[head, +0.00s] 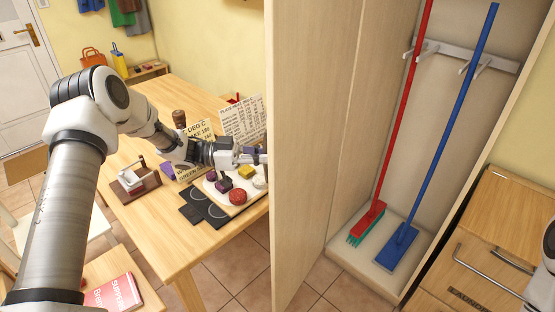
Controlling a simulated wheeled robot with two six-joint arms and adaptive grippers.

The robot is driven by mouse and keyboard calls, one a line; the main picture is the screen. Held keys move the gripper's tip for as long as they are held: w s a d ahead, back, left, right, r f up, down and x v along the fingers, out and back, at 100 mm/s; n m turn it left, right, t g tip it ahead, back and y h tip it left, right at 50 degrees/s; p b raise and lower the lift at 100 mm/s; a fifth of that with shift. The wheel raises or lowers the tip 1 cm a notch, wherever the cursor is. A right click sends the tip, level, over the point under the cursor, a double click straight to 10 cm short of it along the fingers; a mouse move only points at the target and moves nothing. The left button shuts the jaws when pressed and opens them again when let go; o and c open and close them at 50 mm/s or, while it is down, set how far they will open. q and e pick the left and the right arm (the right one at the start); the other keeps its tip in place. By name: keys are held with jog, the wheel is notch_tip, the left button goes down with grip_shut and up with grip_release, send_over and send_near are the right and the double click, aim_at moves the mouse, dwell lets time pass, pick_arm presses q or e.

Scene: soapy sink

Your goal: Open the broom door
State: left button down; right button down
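The broom door (300,150) is a tall pale wood panel standing open, swung out toward me on the left side of the broom cupboard (410,120). The cupboard's inside is in plain sight. My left gripper (254,155) is above the table, at the door's left edge and on the side away from the cupboard. Its fingertips are small and partly hidden by the door edge, so I cannot tell whether they are open or touch the door. My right gripper is not in view; only a piece of my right arm shows at the right edge.
A red broom (404,105) and a blue mop (446,140) lean inside the cupboard under a hook rail (465,55). A wooden table (160,228) with a board of colored pieces (237,190) stands left. A drawer cabinet (495,262) stands right. Tiled floor is clear below the door.

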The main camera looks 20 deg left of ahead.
pick_arm(q)
jog(key=shift+w+a, duration=0.1)
jog(key=shift+a, duration=0.25)
jog(key=shift+r, duration=0.1)
jog(key=c, duration=1.1)
grip_release()
jog(key=shift+d, duration=0.1)
jog(key=v, duration=1.2)
